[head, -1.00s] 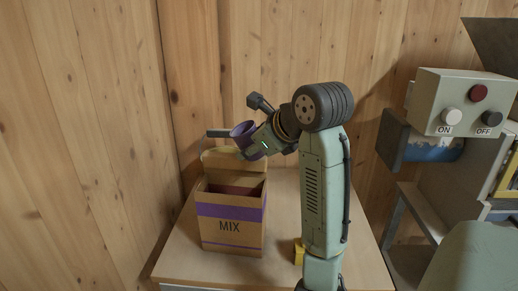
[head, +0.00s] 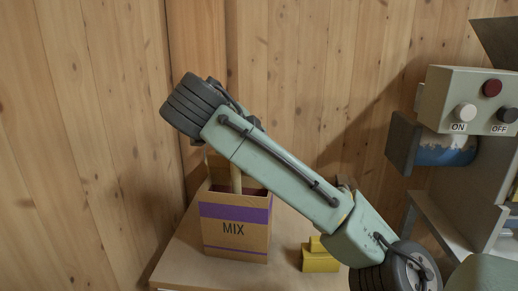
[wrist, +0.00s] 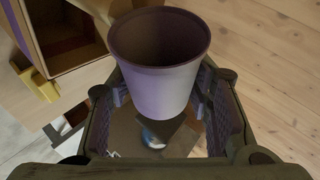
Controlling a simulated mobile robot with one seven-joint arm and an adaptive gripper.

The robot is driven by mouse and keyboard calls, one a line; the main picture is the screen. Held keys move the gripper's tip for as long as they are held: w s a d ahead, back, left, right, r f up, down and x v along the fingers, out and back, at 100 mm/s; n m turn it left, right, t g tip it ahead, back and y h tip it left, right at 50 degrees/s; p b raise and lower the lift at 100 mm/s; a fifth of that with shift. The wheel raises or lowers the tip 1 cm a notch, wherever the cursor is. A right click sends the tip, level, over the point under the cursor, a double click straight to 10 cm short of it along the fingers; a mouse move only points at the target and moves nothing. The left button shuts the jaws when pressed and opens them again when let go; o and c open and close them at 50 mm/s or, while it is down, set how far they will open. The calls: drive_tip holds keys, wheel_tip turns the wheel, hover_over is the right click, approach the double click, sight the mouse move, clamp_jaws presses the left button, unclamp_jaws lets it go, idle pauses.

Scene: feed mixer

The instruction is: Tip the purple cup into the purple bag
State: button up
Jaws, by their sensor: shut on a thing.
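The purple cup (wrist: 157,75) shows in the wrist view, with its dark open mouth towards the top of the picture; I cannot see any contents. My gripper (wrist: 163,92) is shut on it, with a finger on each side. In the head view my arm hides both cup and gripper. The purple bag (head: 235,236), a brown box shape with purple bands and the word MIX, stands upright and open on the table. Its top is partly behind my arm. In the wrist view the open bag (wrist: 75,60) is at upper left, beside the cup and apart from it.
A yellow block-like thing (head: 320,257) sits on the table (head: 185,268) right of the bag. A control box (head: 465,92) with ON and OFF buttons and grey machinery stands at the right. A wooden wall (head: 320,70) closes off the back.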

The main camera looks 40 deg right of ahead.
drive_tip(key=shift+w+a+r+n+h, duration=0.1)
drive_tip(key=shift+a+r+n+h, duration=0.15)
drive_tip(key=shift+h, duration=0.25)
drive_tip(key=m+y+p, duration=0.1)
drive_tip(key=d+r+m+t+y+p, duration=0.1)
drive_tip(key=y, duration=0.1)
drive_tip(key=shift+s+d+r, duration=0.1)
drive_tip(key=shift+s, duration=0.25)
drive_tip(key=shift+s+d+m+t+y+p, duration=0.15)
drive_tip(key=shift+m+t+y+p, duration=0.25)
drive_tip(key=shift+m+t+y, duration=0.45)
drive_tip(key=shift+n, duration=0.3)
drive_tip(key=shift+r+y, duration=0.1)
drive_tip(key=shift+y, duration=0.15)
drive_tip(key=r+m+t+y+p, duration=0.1)
drive_tip(key=p, duration=0.1)
drive_tip(key=shift+y+p, duration=0.3)
drive_tip(key=shift+w+r+m+t+y+p, duration=0.1)
drive_tip(key=shift+w+m+t+y+p, duration=0.1)
drive_tip(key=shift+m+t+y+p, duration=0.7)
drive_tip(key=shift+a+t, duration=0.2)
drive_tip(key=shift+t, duration=0.05)
